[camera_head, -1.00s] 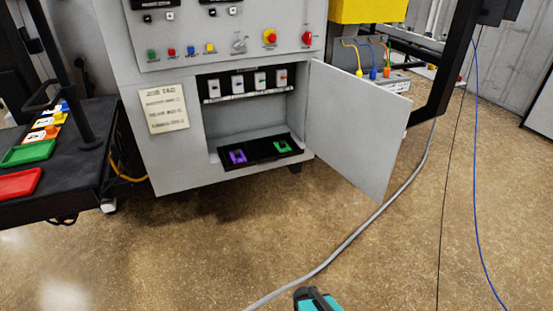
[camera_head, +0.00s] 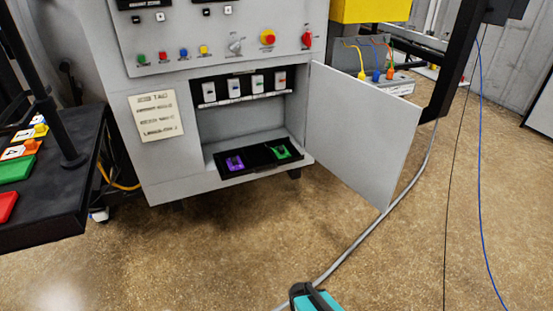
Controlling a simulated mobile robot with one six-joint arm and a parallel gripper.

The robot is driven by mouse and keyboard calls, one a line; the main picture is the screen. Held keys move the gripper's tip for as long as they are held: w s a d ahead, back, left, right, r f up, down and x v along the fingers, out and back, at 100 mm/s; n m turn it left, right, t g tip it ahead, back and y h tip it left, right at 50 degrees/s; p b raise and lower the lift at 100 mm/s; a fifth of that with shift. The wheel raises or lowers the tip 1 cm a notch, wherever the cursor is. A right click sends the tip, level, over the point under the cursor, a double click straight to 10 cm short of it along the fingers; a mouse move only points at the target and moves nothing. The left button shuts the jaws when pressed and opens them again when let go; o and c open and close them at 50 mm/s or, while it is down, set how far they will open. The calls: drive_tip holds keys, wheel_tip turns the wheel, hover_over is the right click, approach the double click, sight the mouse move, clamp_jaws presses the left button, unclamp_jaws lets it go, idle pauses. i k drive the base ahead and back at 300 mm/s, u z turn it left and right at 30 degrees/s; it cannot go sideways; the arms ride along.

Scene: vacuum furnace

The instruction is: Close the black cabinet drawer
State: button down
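The black cabinet drawer (camera_head: 262,158) sticks out a little at the bottom of the open compartment in the grey furnace cabinet (camera_head: 170,180). A purple piece (camera_head: 235,163) and a green piece (camera_head: 281,152) lie in it. The cabinet door (camera_head: 362,132) stands swung open to the right of the drawer. My gripper (camera_head: 312,296) shows only in part at the bottom edge, black and teal, over the floor and well apart from the drawer. Its fingers cannot be made out clearly.
A black table (camera_head: 70,190) with red, green and other coloured items stands at the left. A grey cable (camera_head: 372,228) runs over the floor from the lower middle to behind the door. A black post (camera_head: 455,65) stands at the right. The floor before the cabinet is otherwise clear.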

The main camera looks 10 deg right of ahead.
sight(255, 158)
drive_tip(key=u, duration=0.35)
drive_tip(key=i, duration=0.75)
drive_tip(key=u, duration=0.55)
drive_tip(key=i, duration=0.65)
drive_tip(key=u, duration=0.2)
